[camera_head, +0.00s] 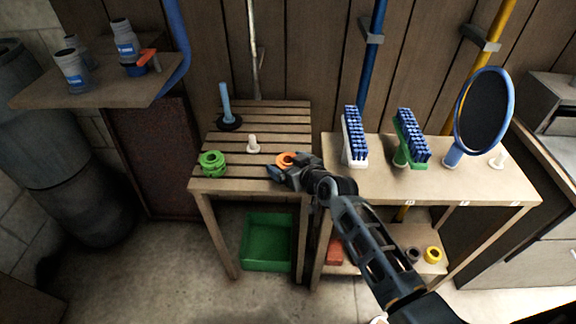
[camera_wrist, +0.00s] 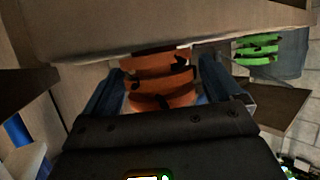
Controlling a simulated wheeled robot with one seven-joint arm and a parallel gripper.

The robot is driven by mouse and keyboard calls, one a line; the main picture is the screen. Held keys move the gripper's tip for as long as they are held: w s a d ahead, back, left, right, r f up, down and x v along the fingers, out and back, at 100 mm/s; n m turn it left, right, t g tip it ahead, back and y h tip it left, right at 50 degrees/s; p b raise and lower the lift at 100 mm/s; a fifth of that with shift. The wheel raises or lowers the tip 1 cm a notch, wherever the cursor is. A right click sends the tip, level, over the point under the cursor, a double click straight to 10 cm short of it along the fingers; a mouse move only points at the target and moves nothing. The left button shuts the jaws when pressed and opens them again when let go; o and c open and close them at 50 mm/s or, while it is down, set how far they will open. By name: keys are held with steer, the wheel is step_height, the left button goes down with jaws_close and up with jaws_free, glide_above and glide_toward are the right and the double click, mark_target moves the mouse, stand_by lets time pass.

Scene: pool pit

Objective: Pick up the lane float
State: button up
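An orange ribbed lane float (camera_head: 285,159) sits at the front right of the slatted wooden table (camera_head: 262,140). In the wrist view the orange float (camera_wrist: 160,80) lies between my two blue-grey fingers. My gripper (camera_head: 282,172) reaches in from the right and partly hides the float in the head view. The gripper (camera_wrist: 162,85) looks open, one finger on each side of the float, with narrow gaps beside it. A green ribbed float (camera_head: 212,163) sits at the table's front left corner; it also shows in the wrist view (camera_wrist: 257,48).
A white peg (camera_head: 253,144) and a blue post on a black base (camera_head: 227,110) stand on the slatted table. A bench to the right (camera_head: 450,184) holds two brushes (camera_head: 354,137) and a round blue-rimmed paddle (camera_head: 484,112). A green bin (camera_head: 268,241) sits below.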

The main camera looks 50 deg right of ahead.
steer(key=c, duration=0.9)
step_height(320, 180, up, 10)
steer(key=shift+p, duration=0.35)
stand_by(0.4)
